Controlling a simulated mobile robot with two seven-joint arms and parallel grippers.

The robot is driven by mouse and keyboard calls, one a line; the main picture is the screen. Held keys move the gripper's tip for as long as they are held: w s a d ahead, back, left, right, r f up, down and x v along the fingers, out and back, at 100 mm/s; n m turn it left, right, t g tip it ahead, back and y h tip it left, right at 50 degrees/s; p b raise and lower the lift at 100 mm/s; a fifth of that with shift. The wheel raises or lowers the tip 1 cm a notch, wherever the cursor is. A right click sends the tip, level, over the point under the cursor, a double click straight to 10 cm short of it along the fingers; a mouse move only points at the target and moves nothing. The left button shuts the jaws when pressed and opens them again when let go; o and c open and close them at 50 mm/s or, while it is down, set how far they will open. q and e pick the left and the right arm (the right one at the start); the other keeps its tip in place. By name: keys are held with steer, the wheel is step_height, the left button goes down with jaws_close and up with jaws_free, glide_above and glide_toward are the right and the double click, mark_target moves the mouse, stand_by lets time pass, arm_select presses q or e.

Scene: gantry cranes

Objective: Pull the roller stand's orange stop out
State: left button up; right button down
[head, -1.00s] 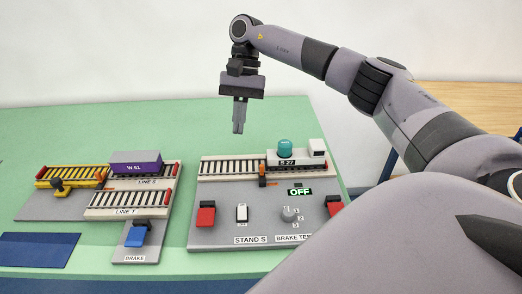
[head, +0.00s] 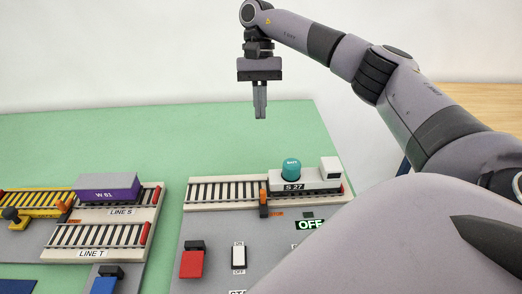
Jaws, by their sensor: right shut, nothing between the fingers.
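The roller stand (head: 215,193) is a grey board with a roller track along its back. Its orange stop (head: 263,196) is a small upright piece at the track's front edge, beside an orange label. A white vehicle marked S 27 (head: 307,180) with a teal dome sits on the rollers just right of the stop. My right gripper (head: 260,115) points down, shut and empty, well above and behind the track, apart from the stop. My left gripper is not in view.
On the stand are a red switch (head: 191,263), a white rocker switch (head: 239,256) and an OFF display (head: 310,224). Left, another board holds a purple W 61 wagon (head: 107,188) and Line T track (head: 98,236). The green table (head: 200,135) is clear behind.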

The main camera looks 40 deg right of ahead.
mark_target(263, 192)
step_height(263, 192, down, 4)
steer(key=b, duration=0.3)
steer(key=shift+s+a+f, duration=0.1)
steer(key=b+x, duration=0.3)
steer(key=x, duration=0.7)
steer(key=shift+s+a, duration=0.5)
steer(key=shift+s, duration=0.15)
steer(key=shift+s+a+p, duration=0.3)
steer(key=shift+s+a, duration=0.15)
steer(key=shift+s, duration=0.05)
steer(key=shift+s+a, duration=0.3)
steer(key=shift+s, duration=0.05)
